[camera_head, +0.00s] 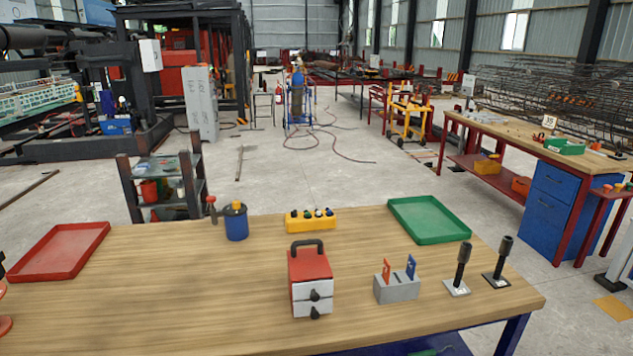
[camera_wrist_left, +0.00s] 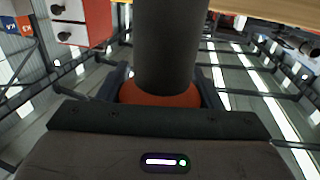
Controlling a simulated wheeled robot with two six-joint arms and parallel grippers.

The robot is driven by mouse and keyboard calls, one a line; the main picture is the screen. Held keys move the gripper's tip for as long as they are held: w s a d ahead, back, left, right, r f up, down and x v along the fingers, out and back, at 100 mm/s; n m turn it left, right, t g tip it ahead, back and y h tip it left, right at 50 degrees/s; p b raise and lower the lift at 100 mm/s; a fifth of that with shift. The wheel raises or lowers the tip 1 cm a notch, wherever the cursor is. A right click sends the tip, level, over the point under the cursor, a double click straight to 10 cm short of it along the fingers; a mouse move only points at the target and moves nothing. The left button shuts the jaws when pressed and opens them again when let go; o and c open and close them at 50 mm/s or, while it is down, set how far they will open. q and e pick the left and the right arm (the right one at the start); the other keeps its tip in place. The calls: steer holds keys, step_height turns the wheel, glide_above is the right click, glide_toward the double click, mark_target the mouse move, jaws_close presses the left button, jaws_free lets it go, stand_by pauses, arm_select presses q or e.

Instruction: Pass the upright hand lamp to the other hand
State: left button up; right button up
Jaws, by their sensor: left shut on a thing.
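In the left wrist view, my left gripper (camera_wrist_left: 162,82) is shut on a thick dark grey cylinder with an orange-red collar, which I take as the hand lamp (camera_wrist_left: 168,45). The fingers lie on either side of it; its far end runs out of the picture. In the head view, only small orange-red rounded parts (camera_head: 4,325) show at the left edge, perhaps of the lamp; I cannot tell. My right gripper is in neither view.
The wooden table (camera_head: 180,295) carries a red tray (camera_head: 62,250), blue canister (camera_head: 236,222), yellow button box (camera_head: 311,220), red-white drawer box (camera_head: 310,275), green tray (camera_head: 428,220), grey block (camera_head: 396,288) and two upright black-handled pieces (camera_head: 461,268) (camera_head: 501,262). Its front left is bare.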

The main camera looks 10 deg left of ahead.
arm_select(q)
steer(key=d+r+m+h, duration=0.1)
steer(key=d+r, duration=0.3)
steer(key=d, duration=0.6)
steer(key=shift+w+h, duration=0.15)
steer(key=shift+h, duration=0.15)
steer(key=shift+r, duration=0.1)
steer(key=w+d+r+m+g+h, duration=0.3)
steer(key=w+d+m+g+h, duration=0.1)
steer(key=d+m+g+h, duration=0.3)
steer(key=w+d+r+m+g+h, duration=0.3)
steer(key=w+d+m+g+h, duration=0.1)
steer(key=d+m+g+h, duration=0.4)
steer(key=m+g+h, duration=0.2)
steer(key=h, duration=0.1)
steer(key=shift+w, duration=0.2)
stand_by(0.3)
